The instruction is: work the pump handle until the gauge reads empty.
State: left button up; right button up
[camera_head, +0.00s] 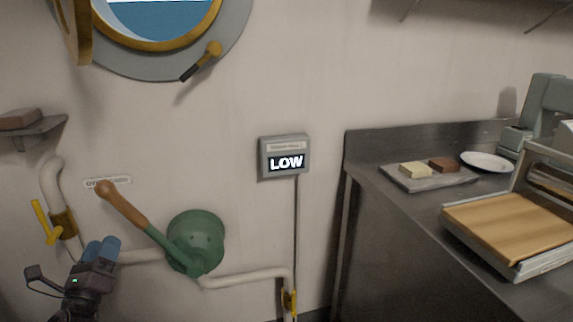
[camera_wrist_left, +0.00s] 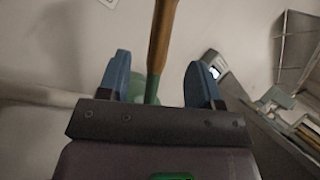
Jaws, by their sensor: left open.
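The pump is a round green body (camera_head: 207,243) on the wall, with a lever handle (camera_head: 125,209) that has a wooden grip and slants up to the left. The gauge (camera_head: 285,160) is a grey wall box whose display reads LOW. My left gripper (camera_head: 102,249) is open, below the handle and left of the pump body, apart from the grip in the head view. In the left wrist view the handle (camera_wrist_left: 161,45) runs up between and beyond the two blue fingers (camera_wrist_left: 160,80), with space on both sides. My right gripper does not show.
White pipes (camera_head: 245,280) with yellow valve levers (camera_head: 41,220) run along the wall. A steel counter (camera_head: 415,205) stands at right, with a tray of blocks, a plate (camera_head: 487,161) and a machine with a wooden board (camera_head: 510,226). A porthole (camera_head: 160,45) is above.

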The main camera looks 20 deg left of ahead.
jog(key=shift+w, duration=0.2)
pick_arm(q)
jog(key=w+d+r+n+g+y+p, duration=0.3)
jog(key=w+d+r+p, duration=0.5)
jog(key=d+r, duration=0.2)
jog(key=n+g+y, duration=0.5)
jog(key=g+y, duration=0.2)
jog(key=g, duration=0.4)
send_near(125, 209)
jog(key=shift+a, duration=0.9)
jog(key=x, duration=0.8)
jog(key=shift+w+b, duration=0.35)
jog(key=shift+w, duration=0.1)
jog(key=shift+x, duration=0.8)
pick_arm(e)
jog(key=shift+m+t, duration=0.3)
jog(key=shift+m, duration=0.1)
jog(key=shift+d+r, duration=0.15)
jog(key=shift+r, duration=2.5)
